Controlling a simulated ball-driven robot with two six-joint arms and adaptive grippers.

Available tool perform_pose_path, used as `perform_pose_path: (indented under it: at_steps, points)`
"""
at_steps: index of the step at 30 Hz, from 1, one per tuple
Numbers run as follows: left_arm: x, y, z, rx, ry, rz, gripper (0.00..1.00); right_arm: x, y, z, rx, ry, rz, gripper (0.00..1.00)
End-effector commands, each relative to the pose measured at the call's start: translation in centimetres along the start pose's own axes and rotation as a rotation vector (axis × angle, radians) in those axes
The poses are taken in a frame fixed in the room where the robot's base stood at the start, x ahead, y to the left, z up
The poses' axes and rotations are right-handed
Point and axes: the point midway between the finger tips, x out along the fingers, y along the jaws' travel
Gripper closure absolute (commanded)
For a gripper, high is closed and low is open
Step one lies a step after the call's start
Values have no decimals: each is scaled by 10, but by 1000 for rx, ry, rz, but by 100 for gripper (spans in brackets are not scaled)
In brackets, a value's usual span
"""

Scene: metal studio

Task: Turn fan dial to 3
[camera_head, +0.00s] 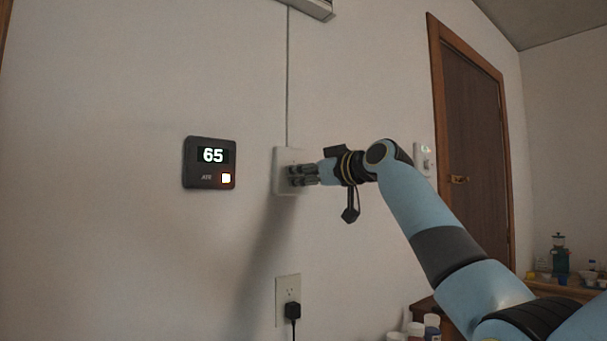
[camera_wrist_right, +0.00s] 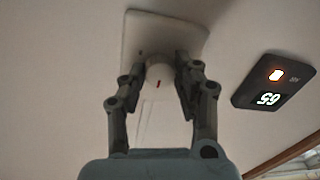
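The fan dial (camera_wrist_right: 159,74) is a round white knob with a red mark on its face, set on a white wall plate (camera_wrist_right: 190,28). In the head view the plate (camera_head: 283,181) is on the wall right of a black display, and my gripper covers the dial. My right gripper (camera_wrist_right: 160,68) has one finger on each side of the knob, and both fingertips appear to press against it. In the head view my right gripper (camera_head: 303,175) reaches the plate from the right. The numbers around the dial cannot be read. My left gripper is not in view.
A black wall display (camera_head: 209,163) reading 65 with a lit button is left of the plate. An outlet (camera_head: 288,295) with a black plug is below. A light switch (camera_head: 427,160) and a brown door (camera_head: 474,150) are to the right. Bottles (camera_head: 432,326) stand below.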

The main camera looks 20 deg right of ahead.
Motion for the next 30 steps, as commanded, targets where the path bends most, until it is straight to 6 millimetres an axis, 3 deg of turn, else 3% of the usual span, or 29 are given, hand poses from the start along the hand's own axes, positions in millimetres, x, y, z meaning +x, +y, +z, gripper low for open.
perform_pose_path:
  at_steps: [1,6,17,30]
  points:
    - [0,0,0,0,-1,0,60,0,0,0,0,0,0,82]
    - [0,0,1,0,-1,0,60,0,0,0,0,0,0,100]
    - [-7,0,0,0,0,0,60,0,0,-1,67,4,0,100]
    - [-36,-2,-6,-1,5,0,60,0,0,-4,422,27,6,100]
